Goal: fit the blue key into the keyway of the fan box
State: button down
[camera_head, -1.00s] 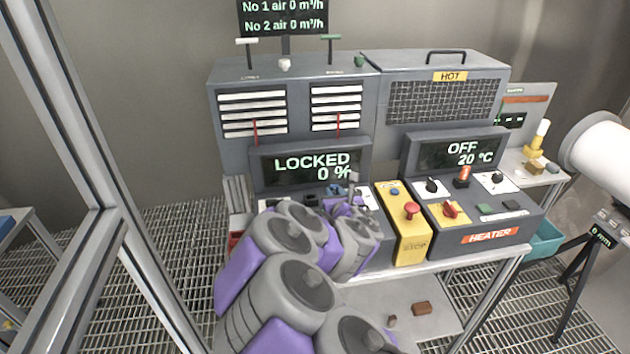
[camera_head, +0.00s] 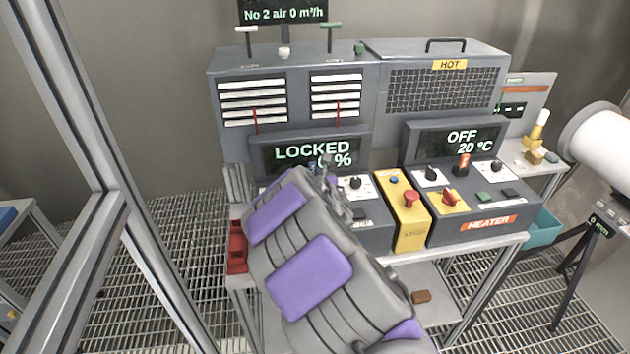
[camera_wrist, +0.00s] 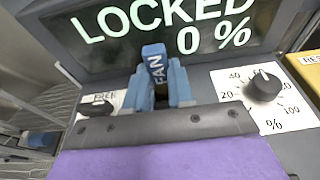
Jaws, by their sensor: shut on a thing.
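The blue key (camera_wrist: 154,66), marked FAN, is held upright between the fingers of my gripper (camera_wrist: 160,90) in the wrist view. My gripper is shut on it and hovers in front of the fan box display (camera_wrist: 185,28), which reads LOCKED and 0 %. In the head view my gripper (camera_head: 328,175) is at the left part of the fan box panel, partly covering the fan box display (camera_head: 305,150). The keyway is hidden behind my gripper, so I cannot tell whether the key touches it.
A percent dial (camera_wrist: 264,86) stands just right of my gripper. The yellow stop box (camera_head: 407,215) and the heater box (camera_head: 480,210) stand farther right. A red tray (camera_head: 237,247) lies at the left edge of the bench. A metal frame post (camera_head: 105,170) is at left.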

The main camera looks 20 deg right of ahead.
jog(key=shift+s+a+f, duration=0.1)
jog(key=shift+a+f, duration=0.1)
jog(key=shift+f, duration=0.3)
jog(key=shift+s+a+f, duration=0.1)
jog(key=shift+a+f, duration=0.05)
jog(key=shift+f, duration=0.35)
jog(key=shift+w+a+f+g, duration=0.15)
jog(key=shift+w+g, duration=0.1)
jog(key=shift+g, duration=0.05)
jog(key=c, duration=1.4)
grip_release()
jog(key=shift+w, duration=0.2)
jog(key=o, duration=0.4)
jog(key=shift+s+r, duration=0.1)
jog(key=shift+r, duration=0.15)
jog(key=shift+d, duration=0.3)
